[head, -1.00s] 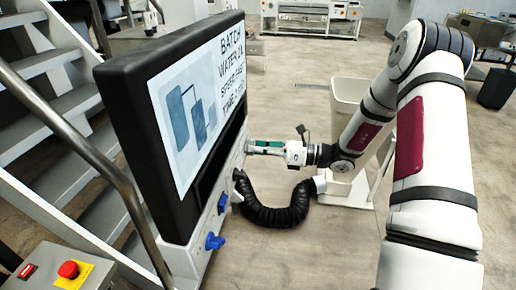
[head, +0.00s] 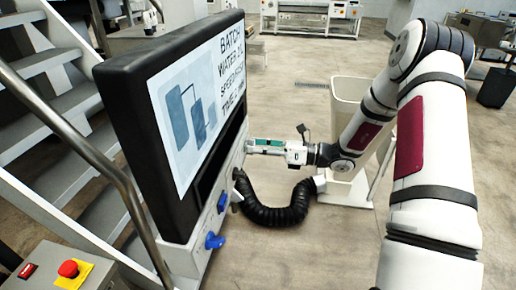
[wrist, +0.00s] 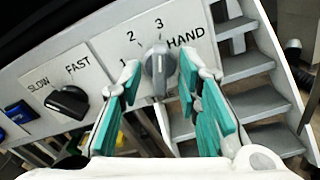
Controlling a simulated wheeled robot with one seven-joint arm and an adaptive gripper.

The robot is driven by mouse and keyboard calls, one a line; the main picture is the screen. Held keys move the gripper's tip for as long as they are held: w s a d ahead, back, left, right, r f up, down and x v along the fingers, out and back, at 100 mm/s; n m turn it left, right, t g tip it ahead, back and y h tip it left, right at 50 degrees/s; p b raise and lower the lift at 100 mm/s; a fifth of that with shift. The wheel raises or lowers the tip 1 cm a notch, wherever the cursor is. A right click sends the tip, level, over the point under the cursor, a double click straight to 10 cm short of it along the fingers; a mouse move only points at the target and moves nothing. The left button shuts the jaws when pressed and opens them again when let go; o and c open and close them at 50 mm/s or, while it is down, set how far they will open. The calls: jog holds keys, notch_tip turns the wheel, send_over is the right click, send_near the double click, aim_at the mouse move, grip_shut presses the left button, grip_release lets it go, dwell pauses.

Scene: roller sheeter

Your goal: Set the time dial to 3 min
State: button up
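The time dial (wrist: 157,68) is a grey knob on a white panel, with marks 1, 2, 3 and HAND around it. Its ridge looks turned up toward the 3, but the exact setting is hard to tell. My gripper (wrist: 160,73) has its teal-padded fingers on both sides of the dial, with gaps still showing, so it looks open around it. The dial is hidden there.
A black SLOW/FAST knob (wrist: 68,102) sits left of the dial. A black hose (head: 275,215) hangs below my gripper. Stairs (head: 60,110) stand left, a red stop button (head: 68,268) is at lower left, and a bin (head: 352,125) stands behind my arm.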

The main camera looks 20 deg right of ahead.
jog(key=v, duration=1.2)
dwell(0.5)
